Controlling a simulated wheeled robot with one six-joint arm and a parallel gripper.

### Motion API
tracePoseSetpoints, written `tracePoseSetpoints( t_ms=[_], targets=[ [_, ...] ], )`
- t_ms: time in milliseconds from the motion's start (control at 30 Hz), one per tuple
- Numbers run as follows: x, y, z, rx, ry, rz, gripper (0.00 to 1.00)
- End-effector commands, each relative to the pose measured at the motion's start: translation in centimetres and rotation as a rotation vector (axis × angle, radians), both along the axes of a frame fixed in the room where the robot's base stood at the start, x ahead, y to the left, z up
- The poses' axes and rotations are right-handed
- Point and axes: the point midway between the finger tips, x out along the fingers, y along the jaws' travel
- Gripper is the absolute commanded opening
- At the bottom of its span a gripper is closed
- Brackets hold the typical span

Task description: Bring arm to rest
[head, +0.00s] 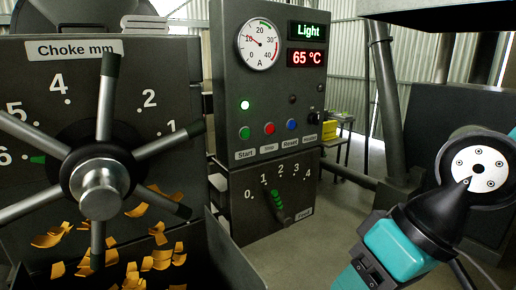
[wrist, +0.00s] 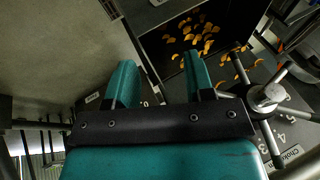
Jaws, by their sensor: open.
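My gripper (wrist: 160,76) shows in the wrist view with its two teal fingers apart and nothing between them. Beyond the fingers are a dark tray (wrist: 171,63) with orange flakes and, to the right, the choke handwheel (wrist: 266,96). My arm (head: 396,243) is at the lower right of the head view, teal and black, apart from the control panel. I cannot make out the fingers there.
The handwheel (head: 100,186) with long spokes fills the left of the head view. The control panel (head: 268,105) stands in the middle, with a lit green lamp, "Light" and 65 °C displays, and a feed lever (head: 275,200) below. A grey pipe (head: 387,105) rises at right.

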Motion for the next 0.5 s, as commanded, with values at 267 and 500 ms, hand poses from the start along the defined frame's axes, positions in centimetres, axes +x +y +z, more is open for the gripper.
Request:
tracePoseSetpoints(
  t_ms=[267,500],
  targets=[
    [-3.3,-2.6,0.3,-0.123,-0.003,0.142,0.48],
    [-3.3,-2.6,0.3,-0.121,-0.003,0.141,0.48]
  ],
)
